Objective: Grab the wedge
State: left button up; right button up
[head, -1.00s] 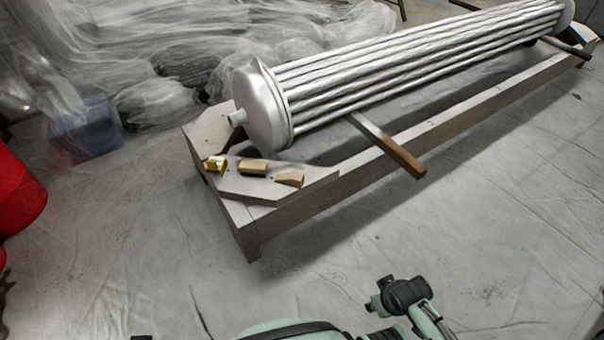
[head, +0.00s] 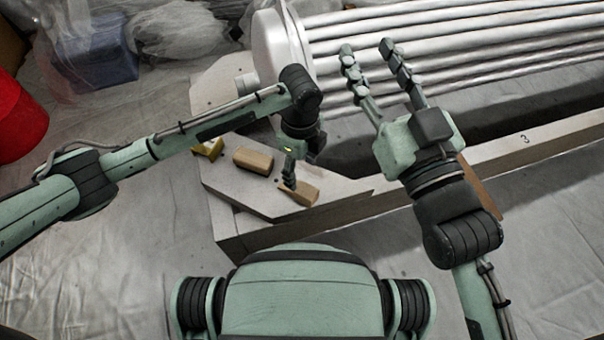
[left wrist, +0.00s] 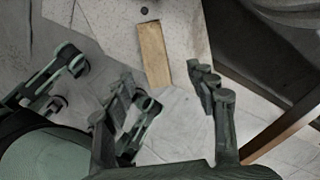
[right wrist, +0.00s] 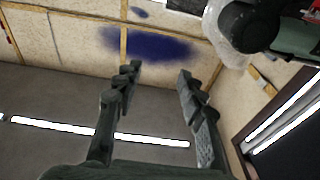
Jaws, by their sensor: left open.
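The wedge (head: 304,195) is a small light wooden piece lying on the right part of the pale angled end plate (head: 238,185). My left gripper (head: 289,178) points down right at it, and a finger hides its left end. In the left wrist view the wedge (left wrist: 154,54) lies just beyond the gap between the left fingertips (left wrist: 178,92), which are spread and empty. I cannot tell whether a finger touches it. My right gripper (head: 367,50) is open and empty, fingers pointing up and away; the right wrist view also shows its fingers (right wrist: 158,74) apart.
A wooden block (head: 253,160) and a small yellow item (head: 209,148) lie left of the wedge on the plate. The silver tube bundle (head: 450,45) rests behind, on a long frame beam (head: 540,140). A red object (head: 20,118) stands far left.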

aim_at(301, 187)
pick_arm(q)
jog(key=shift+s+a+f, duration=0.1)
jog(key=shift+s+f, duration=0.1)
jog(key=shift+f, duration=0.7)
jog(key=shift+s+f+b, duration=0.15)
jog(key=shift+f+b, duration=0.15)
jog(key=shift+f, duration=0.25)
jog(key=f, duration=0.1)
jog(key=f+b, duration=0.1)
jog(key=f, duration=0.1)
jog(key=shift+s+f, duration=0.2)
jog(key=shift+f, duration=0.1)
jog(key=shift+w+f, duration=0.1)
jog(key=shift+f, duration=0.3)
jog(key=c, duration=1.3)
jog(key=shift+o, duration=0.2)
pick_arm(e)
notch_tip(301, 187, up, 7)
jog(key=s+t+y, duration=0.1)
jog(key=s+t, duration=0.1)
jog(key=t, duration=0.2)
jog(key=shift+s+a, duration=0.15)
jog(key=shift+s, duration=0.15)
pick_arm(q)
jog(key=shift+r, duration=0.15)
pick_arm(e)
jog(key=shift+f, duration=0.1)
